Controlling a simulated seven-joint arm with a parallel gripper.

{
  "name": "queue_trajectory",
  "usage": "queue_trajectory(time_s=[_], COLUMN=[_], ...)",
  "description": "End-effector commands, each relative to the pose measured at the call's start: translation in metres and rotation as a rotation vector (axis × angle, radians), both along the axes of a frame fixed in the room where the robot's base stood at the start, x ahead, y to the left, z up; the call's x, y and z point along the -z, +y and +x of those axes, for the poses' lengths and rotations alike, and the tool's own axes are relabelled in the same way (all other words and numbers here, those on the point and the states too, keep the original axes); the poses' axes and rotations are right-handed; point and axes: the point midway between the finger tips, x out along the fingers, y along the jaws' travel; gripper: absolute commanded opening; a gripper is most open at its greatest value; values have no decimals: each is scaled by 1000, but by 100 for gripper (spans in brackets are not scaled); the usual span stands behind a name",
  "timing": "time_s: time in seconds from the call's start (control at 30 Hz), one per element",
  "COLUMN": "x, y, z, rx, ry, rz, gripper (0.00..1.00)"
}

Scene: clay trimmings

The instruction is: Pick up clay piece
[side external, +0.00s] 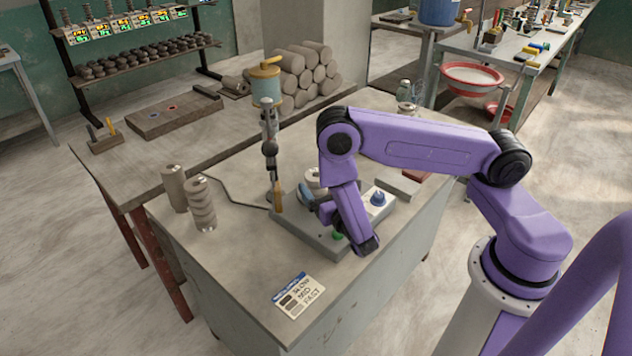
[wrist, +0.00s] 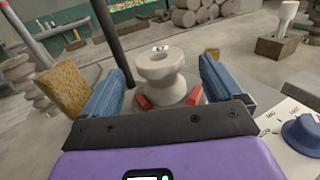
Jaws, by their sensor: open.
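A pale grey, spool-shaped clay piece (wrist: 160,68) stands upright in the middle of the wrist view, with a wide top and a narrow waist. It shows partly in the side view (side external: 314,178), behind my arm, on a grey machine (side external: 300,229). My gripper (wrist: 168,98) is open, with one blue finger on each side of the clay piece and red pads near its lower part. Whether the pads touch it I cannot tell. In the side view my gripper (side external: 314,200) is low over the machine and partly hidden by my wrist.
A blue knob (side external: 377,198) is right of the gripper. A tan block (wrist: 63,88) stands close to the left finger, near a dark upright rod (wrist: 112,40). Ridged clay stacks (side external: 201,205) stand at the table's left. A printed card (side external: 298,296) lies in front, with bare tabletop around it.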

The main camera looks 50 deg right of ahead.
Motion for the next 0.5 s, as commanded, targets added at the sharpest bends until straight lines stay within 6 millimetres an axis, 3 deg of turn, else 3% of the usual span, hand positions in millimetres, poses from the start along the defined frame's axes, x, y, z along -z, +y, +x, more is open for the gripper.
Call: queue_trajectory(time_s=[0.23,0.5], x=[-2,-7], y=[-7,-21], z=[15,48], rx=[3,3], ry=[-3,-3], rz=[1,1], gripper=[93,93])
